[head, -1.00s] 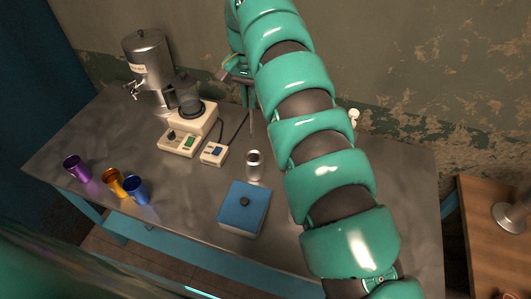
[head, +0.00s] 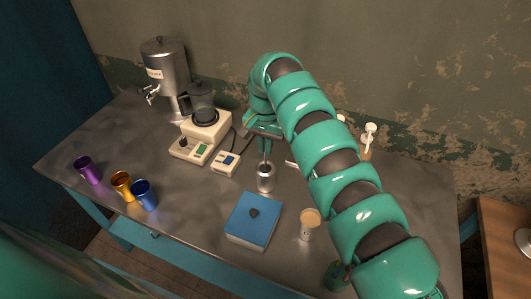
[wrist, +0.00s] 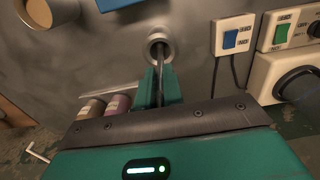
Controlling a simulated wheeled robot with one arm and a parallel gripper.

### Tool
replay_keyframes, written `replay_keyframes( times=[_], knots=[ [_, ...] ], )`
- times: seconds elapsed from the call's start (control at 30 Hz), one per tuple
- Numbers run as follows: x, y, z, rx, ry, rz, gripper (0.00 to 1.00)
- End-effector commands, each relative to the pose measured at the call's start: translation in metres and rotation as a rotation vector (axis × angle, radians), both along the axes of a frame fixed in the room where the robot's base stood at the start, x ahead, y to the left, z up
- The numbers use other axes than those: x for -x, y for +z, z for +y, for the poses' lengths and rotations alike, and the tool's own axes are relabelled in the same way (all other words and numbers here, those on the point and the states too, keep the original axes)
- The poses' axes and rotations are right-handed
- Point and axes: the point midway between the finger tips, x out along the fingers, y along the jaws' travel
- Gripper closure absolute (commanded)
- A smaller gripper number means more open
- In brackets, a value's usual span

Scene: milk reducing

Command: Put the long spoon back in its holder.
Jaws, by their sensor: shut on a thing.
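The long spoon shows as a thin dark rod (head: 266,158) hanging upright below my gripper (head: 267,150). Its holder looks like a small shiny metal cylinder (head: 265,182) standing on the table behind the blue box. My gripper is shut on the spoon's upper part, above the holder. In the wrist view, the spoon (wrist: 160,72) runs from between my fingertips (wrist: 160,85) to the round mouth of the holder (wrist: 153,42). Its lower end appears to be at or inside the mouth; how deep it reaches is hidden.
A blue lidded box (head: 250,222) and a tan-lidded jar (head: 307,229) stand in front. A small control box (head: 226,163), a heater with a pot (head: 203,125) and a metal dispenser (head: 165,75) stand left. Purple, orange and blue cups (head: 145,196) are far left.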

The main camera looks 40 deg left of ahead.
Motion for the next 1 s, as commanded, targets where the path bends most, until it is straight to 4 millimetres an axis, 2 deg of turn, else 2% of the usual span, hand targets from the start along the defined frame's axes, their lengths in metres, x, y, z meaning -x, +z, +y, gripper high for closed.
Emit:
replay_keyframes(
  times=[0.17, 0.4, 0.73, 0.77, 0.8, 0.87, 1.0],
  knots=[
    [0.000, -0.010, -0.001, 0.002, -0.001, 0.001, 1.00],
    [0.000, -0.039, -0.001, 0.001, 0.000, 0.002, 1.00],
    [0.000, -0.044, 0.000, 0.000, 0.000, -0.001, 1.00],
    [0.000, -0.043, 0.000, 0.000, 0.000, -0.001, 0.87],
    [0.000, -0.043, 0.000, 0.000, 0.000, -0.001, 0.79],
    [0.000, -0.043, 0.000, 0.000, 0.000, -0.001, 0.69],
    [0.000, -0.043, 0.000, 0.000, 0.000, -0.001, 0.69]
  ],
)
